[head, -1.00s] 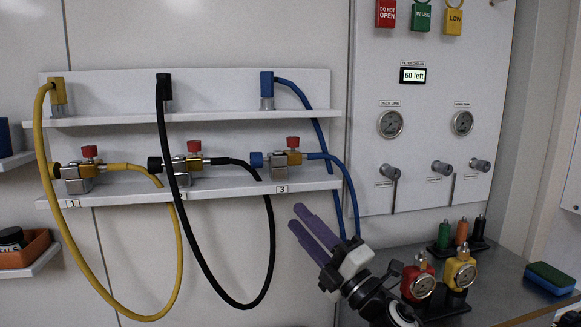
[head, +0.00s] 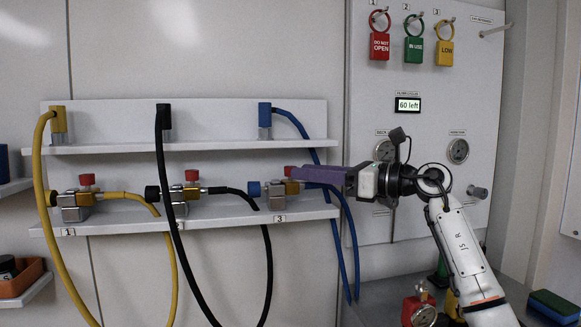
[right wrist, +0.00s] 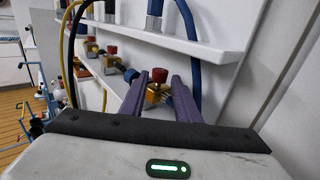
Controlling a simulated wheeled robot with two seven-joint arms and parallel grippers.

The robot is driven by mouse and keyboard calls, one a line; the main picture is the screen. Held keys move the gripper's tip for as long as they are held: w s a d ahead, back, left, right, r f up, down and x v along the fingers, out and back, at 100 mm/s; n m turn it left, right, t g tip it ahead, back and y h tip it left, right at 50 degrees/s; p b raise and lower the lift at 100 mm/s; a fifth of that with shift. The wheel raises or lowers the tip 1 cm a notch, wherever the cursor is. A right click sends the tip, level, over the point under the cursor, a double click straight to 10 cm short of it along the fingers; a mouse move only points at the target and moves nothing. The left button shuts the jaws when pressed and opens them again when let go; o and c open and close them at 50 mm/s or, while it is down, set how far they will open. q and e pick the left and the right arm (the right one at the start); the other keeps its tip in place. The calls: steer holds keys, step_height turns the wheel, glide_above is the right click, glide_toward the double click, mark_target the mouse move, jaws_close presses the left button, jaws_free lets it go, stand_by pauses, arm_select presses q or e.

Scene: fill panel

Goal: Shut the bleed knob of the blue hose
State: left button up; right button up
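The blue hose (head: 345,225) runs from the upper shelf down and joins the brass valve at place 3, which has a blue end cap (head: 254,189). A red knob (head: 289,170) tops this valve and is partly hidden by my right gripper (head: 297,174) in the head view. My right gripper comes in level from the right. In the right wrist view its purple fingers stand apart, one on each side of the red knob (right wrist: 159,75) and brass body (right wrist: 154,93). I cannot tell whether they touch the knob. My left gripper is out of view.
The black hose valve (head: 190,190) and yellow hose valve (head: 80,200) stand to the left on the lower shelf (head: 230,219). The upper shelf (head: 220,148) runs above. Gauges and a display (head: 407,105) are on the right panel. Red and yellow regulators stand below my arm.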

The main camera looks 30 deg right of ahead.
mark_target(290, 167)
steer(key=x, duration=0.5)
steer(key=shift+p, duration=0.4)
jaws_close()
